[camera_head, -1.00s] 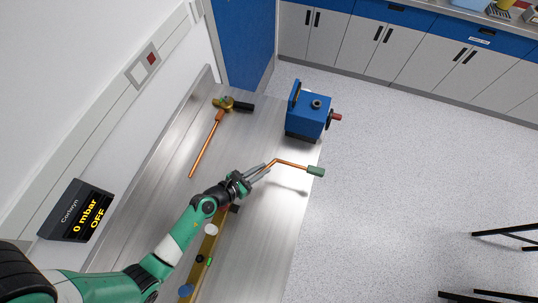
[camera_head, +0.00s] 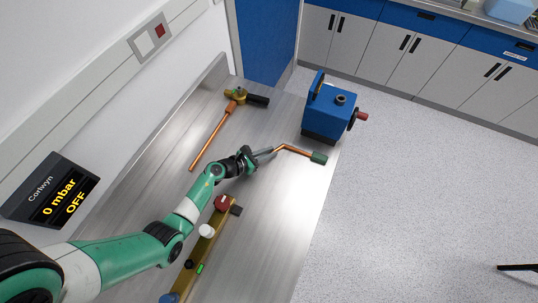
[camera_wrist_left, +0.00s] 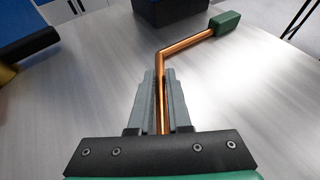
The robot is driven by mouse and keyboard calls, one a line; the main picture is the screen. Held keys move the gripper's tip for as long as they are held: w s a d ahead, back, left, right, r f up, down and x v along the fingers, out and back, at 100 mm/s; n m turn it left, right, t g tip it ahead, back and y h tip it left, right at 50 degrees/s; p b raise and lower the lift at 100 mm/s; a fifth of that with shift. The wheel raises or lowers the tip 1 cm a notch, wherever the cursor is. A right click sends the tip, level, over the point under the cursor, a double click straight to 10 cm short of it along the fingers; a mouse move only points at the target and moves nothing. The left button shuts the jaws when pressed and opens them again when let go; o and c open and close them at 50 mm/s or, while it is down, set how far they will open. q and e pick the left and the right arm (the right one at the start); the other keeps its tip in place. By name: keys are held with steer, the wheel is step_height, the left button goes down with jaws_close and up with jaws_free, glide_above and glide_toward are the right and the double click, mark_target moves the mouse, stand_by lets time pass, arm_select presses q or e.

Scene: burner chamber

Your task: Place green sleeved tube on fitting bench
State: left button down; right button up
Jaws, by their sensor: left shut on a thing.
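My left gripper (camera_head: 265,154) is shut on the bent copper tube with the green sleeve (camera_head: 318,157). In the head view it holds the tube over the metal bench (camera_head: 270,215), with the green end pointing right. In the left wrist view the copper tube (camera_wrist_left: 187,43) runs up between the two grey fingers (camera_wrist_left: 162,95), bends to the right and ends in the green sleeve (camera_wrist_left: 226,22). I cannot tell whether the tube touches the bench. My right gripper is not in view.
A blue vise-like device (camera_head: 333,110) stands at the bench's right edge. A copper tube with a brass valve (camera_head: 212,137) lies toward the back left. A brass manifold (camera_head: 198,255) with coloured knobs lies in front. A wall display (camera_head: 55,192) reads 0 mbar OFF.

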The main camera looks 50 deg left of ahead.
arm_select(q)
steer(key=shift+w+r, duration=0.1)
steer(key=shift+r, duration=0.05)
steer(key=c, duration=0.9)
jaws_free()
steer(key=shift+o, duration=0.2)
steer(key=shift+r, duration=0.1)
steer(key=p+v, duration=0.4)
steer(key=v, duration=0.8)
